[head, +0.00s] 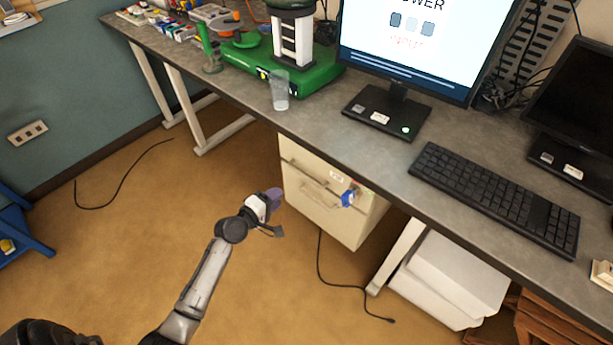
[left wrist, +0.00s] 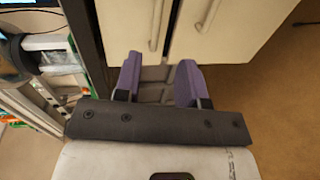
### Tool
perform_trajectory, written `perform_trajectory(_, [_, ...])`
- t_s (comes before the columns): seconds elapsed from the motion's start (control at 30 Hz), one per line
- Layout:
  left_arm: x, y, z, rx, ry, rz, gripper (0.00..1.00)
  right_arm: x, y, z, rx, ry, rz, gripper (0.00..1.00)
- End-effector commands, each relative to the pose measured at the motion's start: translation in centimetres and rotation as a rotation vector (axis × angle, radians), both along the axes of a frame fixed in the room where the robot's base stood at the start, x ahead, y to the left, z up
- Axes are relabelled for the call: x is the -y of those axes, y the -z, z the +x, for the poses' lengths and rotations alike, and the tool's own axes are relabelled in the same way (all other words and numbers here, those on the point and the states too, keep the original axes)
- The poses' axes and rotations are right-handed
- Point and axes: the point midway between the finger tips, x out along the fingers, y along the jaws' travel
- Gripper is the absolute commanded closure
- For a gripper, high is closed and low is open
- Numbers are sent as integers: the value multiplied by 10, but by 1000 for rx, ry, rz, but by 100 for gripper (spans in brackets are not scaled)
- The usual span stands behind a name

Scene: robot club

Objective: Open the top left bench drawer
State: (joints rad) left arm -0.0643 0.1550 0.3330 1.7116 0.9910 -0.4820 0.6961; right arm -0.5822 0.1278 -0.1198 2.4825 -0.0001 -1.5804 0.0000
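The cream drawer cabinet (head: 345,222) stands under the grey bench and looks shut. A key with a blue tag (head: 348,198) hangs at its front, and a pale handle (head: 320,196) shows. My left gripper (head: 274,203) is in front of the cabinet's left side, apart from it. In the left wrist view its two purple fingers (left wrist: 159,82) are spread with nothing between them. Beyond them are two cream drawer fronts, with a handle nearer the bench edge (left wrist: 157,25) and another handle (left wrist: 208,15) beside it. My right gripper is not in view.
The bench (head: 330,125) carries a clear cup (head: 279,90), a green-based device (head: 312,82), a monitor (head: 425,45) and a keyboard (head: 493,198). A white box (head: 450,275) stands right of the cabinet. Black cable (head: 345,283) lies on open floor before it.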

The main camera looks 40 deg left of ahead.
Motion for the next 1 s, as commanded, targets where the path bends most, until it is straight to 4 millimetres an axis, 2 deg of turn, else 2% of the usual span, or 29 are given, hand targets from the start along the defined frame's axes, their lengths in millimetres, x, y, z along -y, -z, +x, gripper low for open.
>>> perform_trajectory(0.17, [1, 1, 10, 1, -10, -44, 63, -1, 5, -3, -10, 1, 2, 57])
perform_trajectory(0.7, [5, 21, 101, 1, -8, -40, 63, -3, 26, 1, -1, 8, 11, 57])
perform_trajectory(1.0, [7, 27, 130, -2, -7, -39, 63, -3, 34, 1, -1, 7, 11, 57])
